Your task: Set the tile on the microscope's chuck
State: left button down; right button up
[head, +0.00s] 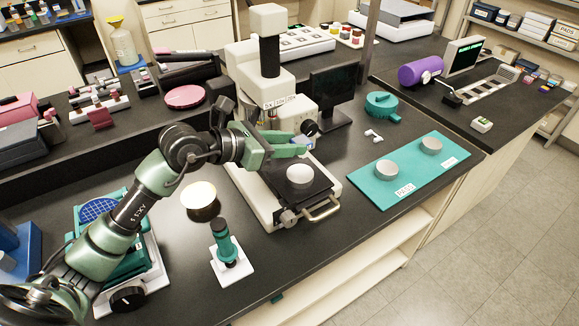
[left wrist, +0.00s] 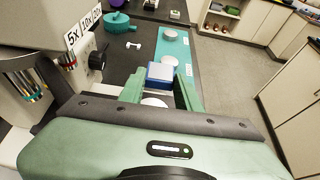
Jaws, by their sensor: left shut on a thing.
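My left gripper (head: 288,143) reaches in from the left over the microscope (head: 268,75). In the head view the fingers mostly hide the tile. The chuck seems to be the pale round disc (head: 300,175) on the microscope's black stage, in front of the gripper. Part of it shows below the tile in the left wrist view (left wrist: 154,101). The tile is held above the stage, apart from the disc. My right gripper is not seen.
The microscope's column and a small dark monitor (head: 333,95) stand close behind the gripper. A teal mat (head: 408,172) with two pale discs lies to the right. A green-handled tool (head: 227,245) and a round lamp-like item (head: 200,198) stand front left.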

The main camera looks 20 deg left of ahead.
aim_at(289, 178)
pick_arm(q)
notch_tip(289, 178, down, 8)
jog(key=shift+f+p, duration=0.1)
jog(key=shift+p, duration=0.4)
jog(key=shift+f, duration=0.15)
